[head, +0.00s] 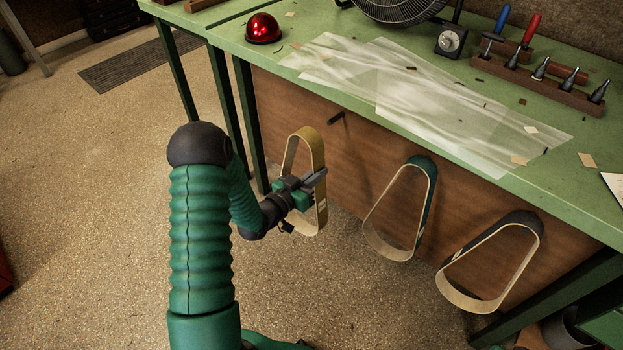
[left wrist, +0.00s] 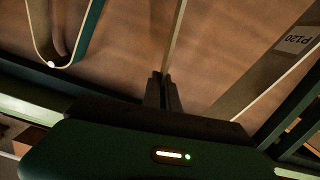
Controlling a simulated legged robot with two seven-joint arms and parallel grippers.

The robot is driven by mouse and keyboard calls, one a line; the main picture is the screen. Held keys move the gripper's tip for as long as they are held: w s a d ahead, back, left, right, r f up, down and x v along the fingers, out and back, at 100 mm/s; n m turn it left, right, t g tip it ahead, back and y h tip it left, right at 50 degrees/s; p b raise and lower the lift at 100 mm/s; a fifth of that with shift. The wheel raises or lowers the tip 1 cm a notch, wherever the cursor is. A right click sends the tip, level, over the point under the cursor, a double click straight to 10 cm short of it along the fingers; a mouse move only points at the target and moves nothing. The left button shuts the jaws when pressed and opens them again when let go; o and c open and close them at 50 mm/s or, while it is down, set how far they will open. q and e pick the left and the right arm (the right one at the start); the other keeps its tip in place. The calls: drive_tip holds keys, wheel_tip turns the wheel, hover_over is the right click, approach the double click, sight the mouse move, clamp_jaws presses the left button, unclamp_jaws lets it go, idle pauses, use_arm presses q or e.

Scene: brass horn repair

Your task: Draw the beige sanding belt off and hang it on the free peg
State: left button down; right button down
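The beige sanding belt (head: 303,137) is a long loop in front of the bench's brown panel, at the left of the belts. Whether a peg still runs through its top is hidden. My left gripper (head: 320,176) is at the belt's right-hand strand, about mid-height. In the left wrist view, the strand (left wrist: 175,38) runs edge-on between the close-set fingers (left wrist: 164,88), which look shut on it. The free peg (head: 336,118) sticks out of the panel just right of the belt's top, with nothing on it. My right gripper is out of view.
A teal belt (head: 429,195) and a black belt (head: 510,222) hang farther right on the panel. The green bench top (head: 270,72) overhangs above, with a red dome (head: 263,28) and a tool rack (head: 535,83). The floor at left is mostly clear.

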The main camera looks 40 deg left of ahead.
use_arm(q)
drive_tip(key=shift+w+d+f+b, duration=0.2)
drive_tip(key=shift+w+b, duration=0.3)
drive_tip(key=shift+w, duration=1.65)
drive_tip(key=shift+w+d+f+b, duration=0.2)
drive_tip(key=shift+w+b, duration=0.35)
drive_tip(key=shift+w, duration=1.6)
drive_tip(key=shift+w+d+f+b, duration=0.2)
drive_tip(key=shift+w+b, duration=0.3)
drive_tip(key=shift+w, duration=1.65)
drive_tip(key=shift+f+b, duration=0.35)
drive_tip(key=shift+f, duration=0.2)
drive_tip(key=c, duration=1.6)
unclamp_jaws()
drive_tip(key=shift+o, duration=0.2)
drive_tip(key=shift+s, duration=0.15)
drive_tip(key=s+p, duration=0.3)
drive_tip(key=s, duration=0.4)
drive_tip(key=shift+s+a+r, duration=0.35)
drive_tip(key=shift+s+a, duration=0.05)
